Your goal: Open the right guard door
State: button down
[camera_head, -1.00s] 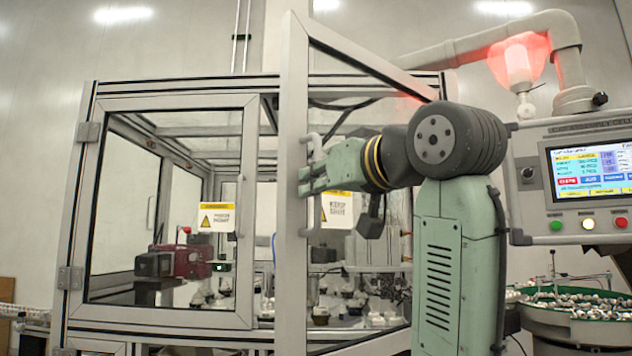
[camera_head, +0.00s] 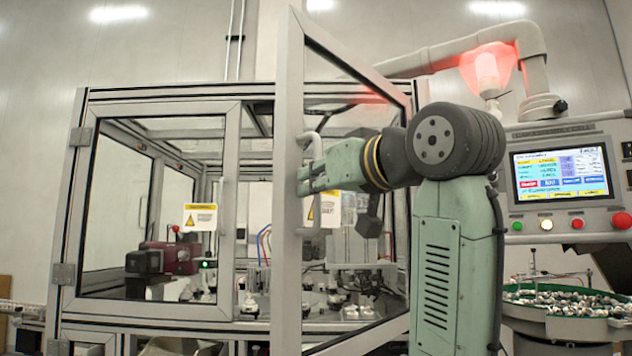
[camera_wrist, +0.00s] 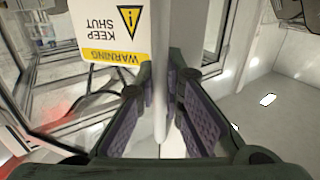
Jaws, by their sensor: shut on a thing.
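The right guard door (camera_head: 290,170) is a grey metal frame with a clear pane and stands swung out from the cell toward me. Its vertical handle (camera_head: 310,150) is on the free edge. My gripper (camera_head: 307,180) is shut on this handle in the head view. In the wrist view the handle bar (camera_wrist: 162,70) runs between the two padded fingers of my gripper (camera_wrist: 163,125). A yellow and white warning sign (camera_wrist: 110,30) on the door shows upside down there. The same sign (camera_head: 322,208) is partly hidden by my gripper in the head view.
The left guard door (camera_head: 150,104) is closed, with its own warning sign (camera_head: 195,217). A control panel (camera_head: 562,172) and a green-rimmed parts bowl (camera_head: 560,298) stand at the right. A red lamp (camera_head: 488,70) glows above. Small parts sit inside the cell.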

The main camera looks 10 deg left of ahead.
jog(key=shift+r, duration=0.1)
jog(key=c, duration=2)
grip_release()
jog(key=shift+s, duration=0.1)
jog(key=shift+o, duration=0.2)
jog(key=v, duration=1.2)
